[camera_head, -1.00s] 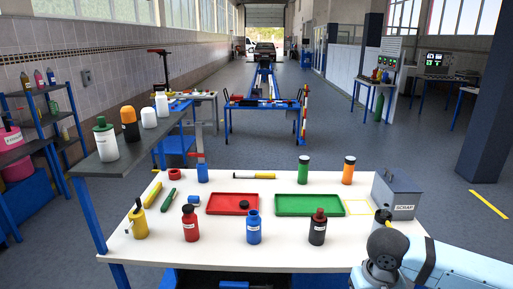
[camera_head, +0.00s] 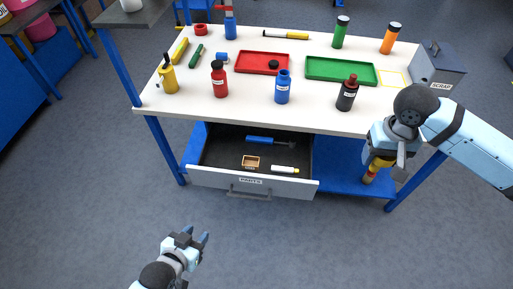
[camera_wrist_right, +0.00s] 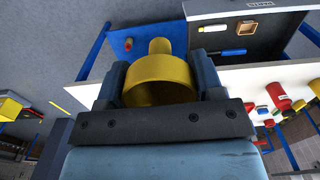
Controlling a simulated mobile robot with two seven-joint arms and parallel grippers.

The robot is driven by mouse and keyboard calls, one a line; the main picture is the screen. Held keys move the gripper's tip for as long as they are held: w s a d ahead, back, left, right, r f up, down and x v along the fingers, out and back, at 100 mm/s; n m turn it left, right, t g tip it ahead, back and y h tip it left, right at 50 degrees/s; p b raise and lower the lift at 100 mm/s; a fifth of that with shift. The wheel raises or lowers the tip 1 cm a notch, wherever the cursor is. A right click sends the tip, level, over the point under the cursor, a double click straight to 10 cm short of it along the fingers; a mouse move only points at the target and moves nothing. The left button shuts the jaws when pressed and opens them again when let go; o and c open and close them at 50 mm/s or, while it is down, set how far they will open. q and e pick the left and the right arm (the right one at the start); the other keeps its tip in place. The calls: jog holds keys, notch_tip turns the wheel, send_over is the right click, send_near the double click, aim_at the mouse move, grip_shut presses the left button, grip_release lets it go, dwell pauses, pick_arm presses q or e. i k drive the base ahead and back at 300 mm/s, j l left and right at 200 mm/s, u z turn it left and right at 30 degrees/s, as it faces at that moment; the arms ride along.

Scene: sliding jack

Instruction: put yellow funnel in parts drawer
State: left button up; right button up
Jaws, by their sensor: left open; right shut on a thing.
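The yellow funnel (camera_head: 371,175) is in my right gripper (camera_head: 380,157), off the front right of the workbench. In the right wrist view the funnel (camera_wrist_right: 160,88) sits between both fingers, its wide rim towards the camera and its narrow spout pointing away. The parts drawer (camera_head: 220,181), labelled PARTS, is pulled open under the bench, left of the funnel. It holds a blue tool (camera_head: 264,140), a small wooden box (camera_head: 251,163) and a white-and-yellow marker (camera_head: 285,169). My left gripper (camera_head: 197,240) is open and empty, low in front of the drawer.
The white workbench top (camera_head: 320,115) overhangs the drawer's back. A blue lower shelf (camera_head: 340,165) lies right of the drawer. The floor in front is clear.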

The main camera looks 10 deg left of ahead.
aim_at(264, 155)
jog(key=i+j, duration=0.5)
jog(key=j, duration=0.15)
jog(key=i+j, duration=0.5)
jog(key=j, duration=0.2)
